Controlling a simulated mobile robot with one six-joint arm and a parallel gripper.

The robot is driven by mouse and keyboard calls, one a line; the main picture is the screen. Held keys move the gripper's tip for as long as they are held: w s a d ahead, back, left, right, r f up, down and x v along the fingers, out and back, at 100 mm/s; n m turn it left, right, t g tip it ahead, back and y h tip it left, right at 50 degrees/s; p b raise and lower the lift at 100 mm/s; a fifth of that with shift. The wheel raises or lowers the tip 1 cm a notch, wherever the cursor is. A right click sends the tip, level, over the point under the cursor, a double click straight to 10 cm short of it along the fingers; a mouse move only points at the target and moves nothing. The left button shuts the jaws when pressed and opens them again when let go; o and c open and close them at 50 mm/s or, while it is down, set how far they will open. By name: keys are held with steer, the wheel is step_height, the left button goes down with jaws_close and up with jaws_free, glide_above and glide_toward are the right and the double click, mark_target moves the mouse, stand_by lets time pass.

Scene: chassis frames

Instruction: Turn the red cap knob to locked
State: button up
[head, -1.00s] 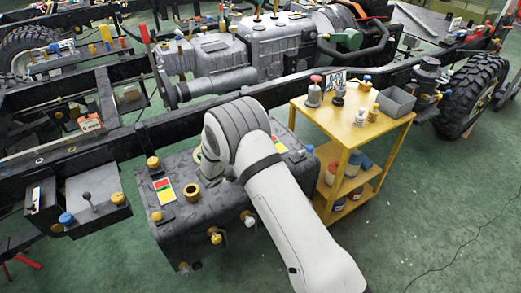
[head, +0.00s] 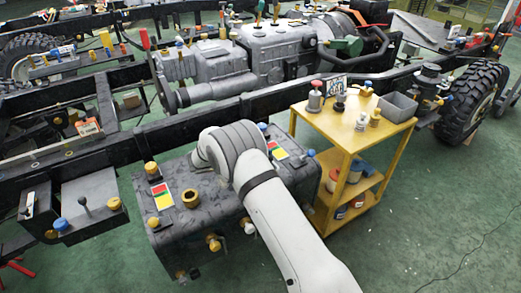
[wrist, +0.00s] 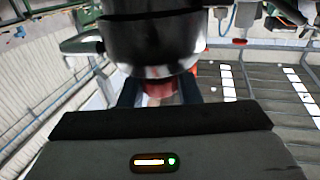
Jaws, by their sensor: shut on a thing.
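In the wrist view, my gripper (wrist: 160,97) has two dark fingers pointing away from the camera. A red piece (wrist: 158,88) shows between them, and they are shut on it; I take it to be the red cap knob. Its far side is hidden behind the large dark, shiny round body at the top of that view. In the head view, my pale wrist and forearm cover the gripper and the knob. They reach over the dark grey tank (head: 175,240), which carries yellow, blue and white fittings. The knob's angle cannot be read.
A label with red, yellow and green patches (head: 161,196) and a brass ring fitting (head: 190,198) are left of my wrist. A yellow cart (head: 345,135) with small parts and a grey bin (head: 398,107) stands close to the right. Green floor is clear at the lower right.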

steer(key=o, duration=0.9)
steer(key=shift+o, duration=0.2)
steer(key=v, duration=0.7)
steer(key=shift+a, duration=0.3)
steer(key=shift+s+r, duration=0.1)
